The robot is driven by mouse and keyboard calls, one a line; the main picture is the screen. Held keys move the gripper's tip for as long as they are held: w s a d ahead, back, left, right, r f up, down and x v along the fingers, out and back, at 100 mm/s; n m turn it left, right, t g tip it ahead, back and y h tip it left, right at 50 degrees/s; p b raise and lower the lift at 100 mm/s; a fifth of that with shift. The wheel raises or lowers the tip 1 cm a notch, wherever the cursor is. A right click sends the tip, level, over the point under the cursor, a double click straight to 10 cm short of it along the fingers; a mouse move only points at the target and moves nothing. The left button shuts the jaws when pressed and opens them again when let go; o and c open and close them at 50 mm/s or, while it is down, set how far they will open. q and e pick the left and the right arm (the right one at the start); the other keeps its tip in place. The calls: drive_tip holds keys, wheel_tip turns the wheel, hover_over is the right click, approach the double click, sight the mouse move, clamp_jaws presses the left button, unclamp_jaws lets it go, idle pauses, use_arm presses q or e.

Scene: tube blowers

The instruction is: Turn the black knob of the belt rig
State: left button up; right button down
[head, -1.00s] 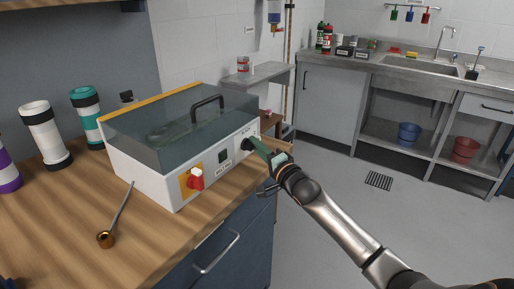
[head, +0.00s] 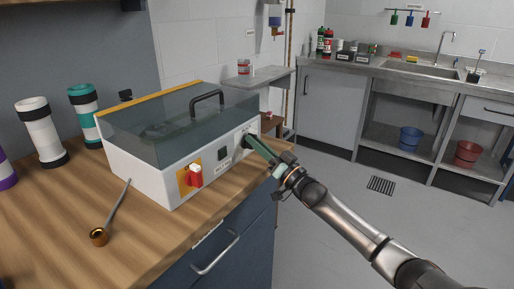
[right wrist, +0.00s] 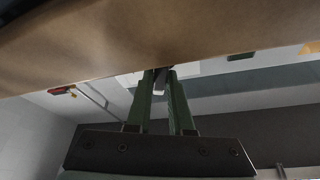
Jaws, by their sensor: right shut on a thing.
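The belt rig (head: 140,177) is a white box with a tinted clear lid, standing on the wooden worktop. Its front carries a red switch (head: 194,175) on a yellow plate, a dark square (head: 223,153), and the black knob (head: 243,141) near the right end. My right gripper (head: 249,143) reaches in from the right with green fingers shut on the knob. The fingers hide most of the knob in the head view. In the right wrist view the fingertips (right wrist: 161,76) close around a small dark piece against the rig. My left gripper is not in view.
The worktop's front edge runs under my right arm.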

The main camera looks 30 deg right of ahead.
drive_tip(key=n+y+b, duration=0.1)
drive_tip(key=n+y, duration=0.1)
drive_tip(key=n, duration=0.2)
drive_tip(key=shift+g, duration=0.3)
drive_tip(key=shift+a+n+y, duration=0.1)
drive_tip(key=shift+n+y, duration=0.4)
drive_tip(key=shift+n, duration=0.7)
drive_tip(key=c, duration=0.8)
unclamp_jaws()
drive_tip(key=shift+s, duration=0.1)
drive_tip(key=v, duration=1.2)
drive_tip(key=shift+s, duration=0.2)
